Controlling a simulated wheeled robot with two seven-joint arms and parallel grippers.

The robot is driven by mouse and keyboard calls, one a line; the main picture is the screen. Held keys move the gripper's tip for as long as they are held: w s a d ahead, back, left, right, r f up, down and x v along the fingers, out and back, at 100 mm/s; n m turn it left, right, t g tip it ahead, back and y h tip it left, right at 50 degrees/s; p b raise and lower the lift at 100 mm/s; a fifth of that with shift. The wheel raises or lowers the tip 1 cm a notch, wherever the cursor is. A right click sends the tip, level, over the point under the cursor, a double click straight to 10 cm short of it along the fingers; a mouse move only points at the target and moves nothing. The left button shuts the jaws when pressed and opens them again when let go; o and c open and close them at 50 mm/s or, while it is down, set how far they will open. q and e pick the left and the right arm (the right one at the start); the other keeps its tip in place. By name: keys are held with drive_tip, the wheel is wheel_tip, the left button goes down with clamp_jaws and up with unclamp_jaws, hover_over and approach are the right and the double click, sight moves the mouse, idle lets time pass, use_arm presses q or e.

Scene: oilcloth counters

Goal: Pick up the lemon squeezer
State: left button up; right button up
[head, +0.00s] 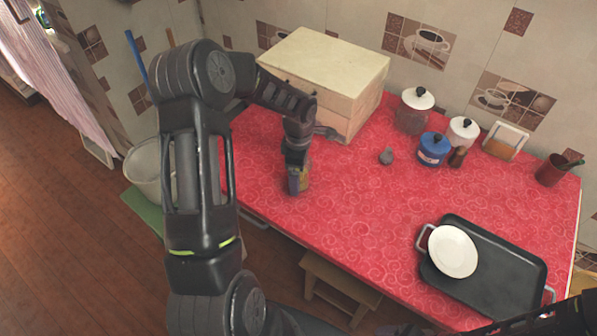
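My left gripper (297,182) reaches down to the red counter (350,215), in front of the wooden box. A small yellowish thing (304,178) shows at its fingertips, mostly hidden by the gripper; it may be the lemon squeezer, but I cannot tell for sure. I cannot tell whether the fingers are closed on it. A small grey object (386,156) sits alone on the cloth to the right of the gripper. Of my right arm only a dark part shows at the lower right corner; its gripper is out of view.
A wooden box (325,65) stands behind my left gripper, with a dark object (328,132) by its front. Canisters (434,148), a napkin holder (505,142) and a dark red cup (552,170) line the back right. A black tray (490,275) bears a white dish (453,251).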

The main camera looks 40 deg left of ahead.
use_arm(q)
drive_tip(key=shift+c, duration=0.2)
drive_tip(key=c, duration=1.5)
